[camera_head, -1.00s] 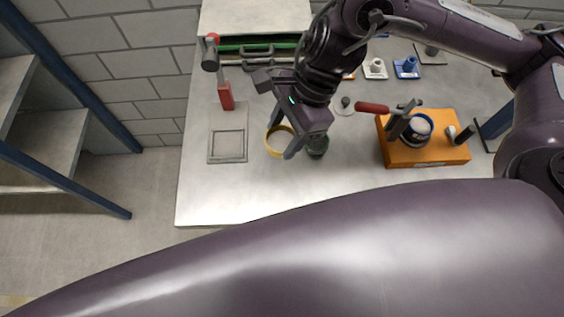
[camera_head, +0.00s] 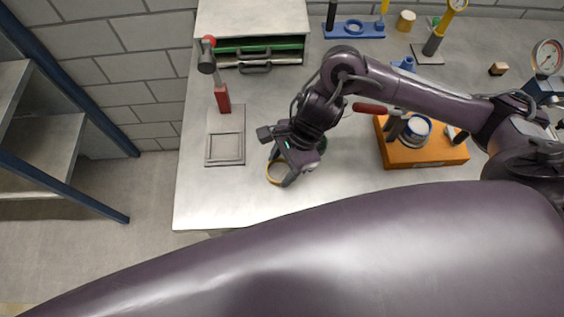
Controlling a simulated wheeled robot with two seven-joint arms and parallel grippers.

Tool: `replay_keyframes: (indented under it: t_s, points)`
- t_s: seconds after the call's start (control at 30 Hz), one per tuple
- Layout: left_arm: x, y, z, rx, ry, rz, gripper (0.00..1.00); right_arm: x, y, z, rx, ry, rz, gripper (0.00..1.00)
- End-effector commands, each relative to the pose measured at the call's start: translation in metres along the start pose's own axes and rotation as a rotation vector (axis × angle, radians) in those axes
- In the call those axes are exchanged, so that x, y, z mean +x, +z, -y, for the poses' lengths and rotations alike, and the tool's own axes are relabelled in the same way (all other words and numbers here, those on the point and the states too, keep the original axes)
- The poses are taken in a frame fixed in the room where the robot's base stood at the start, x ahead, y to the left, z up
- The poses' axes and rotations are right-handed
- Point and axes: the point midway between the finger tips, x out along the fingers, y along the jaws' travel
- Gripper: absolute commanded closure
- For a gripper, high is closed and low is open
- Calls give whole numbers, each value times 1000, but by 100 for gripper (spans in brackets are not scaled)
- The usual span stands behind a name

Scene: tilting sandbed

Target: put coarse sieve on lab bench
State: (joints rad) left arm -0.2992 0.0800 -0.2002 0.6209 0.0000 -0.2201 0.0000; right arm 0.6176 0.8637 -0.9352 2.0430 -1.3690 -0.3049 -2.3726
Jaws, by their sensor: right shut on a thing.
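The coarse sieve looks like a yellow ring (camera_head: 276,181), partly hidden behind my right gripper. My right gripper (camera_head: 279,173) is shut on the sieve's rim. It holds the sieve at or just above the grey lab bench (camera_head: 215,200), over the front left part. I cannot tell whether the sieve touches the top. My left gripper is out of view.
A flat frame tray (camera_head: 210,148) lies left of the sieve, with a red-handled mallet (camera_head: 222,97) behind it. An orange block (camera_head: 430,157) holding a blue-white pot stands to the right. A drawer cabinet (camera_head: 250,20) is at the back. The bench front is clear.

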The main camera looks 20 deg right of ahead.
Motion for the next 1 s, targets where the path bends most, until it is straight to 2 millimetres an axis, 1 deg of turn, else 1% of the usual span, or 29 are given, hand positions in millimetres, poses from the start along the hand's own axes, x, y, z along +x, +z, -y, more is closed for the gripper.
replay_keyframes:
  t_s: [0.17, 0.33, 0.37, 0.5, 0.53, 0.83, 0.9, 0.97, 1.0]
  points:
    - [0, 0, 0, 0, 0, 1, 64, 0, 0, 0, -1, -1, 0, 71]
    - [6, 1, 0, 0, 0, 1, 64, 4, -2, 0, -1, -1, 0, 71]
    - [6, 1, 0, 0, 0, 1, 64, 3, -1, 0, -1, -1, 0, 47]
    - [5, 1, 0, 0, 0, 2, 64, 2, -1, 0, -1, -1, 0, 29]
    - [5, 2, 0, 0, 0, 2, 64, 2, -1, 0, 0, -1, 0, 27]
    - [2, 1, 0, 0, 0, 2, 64, 0, 0, 0, 0, 0, 0, 27]
    - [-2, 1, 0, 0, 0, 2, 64, -3, 1, 0, 0, 0, 0, 27]
    - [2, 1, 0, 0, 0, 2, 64, -8, 0, 2, -2, -5, -1, 27]
    - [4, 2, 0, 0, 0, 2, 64, -14, 0, 2, -2, -7, 0, 27]
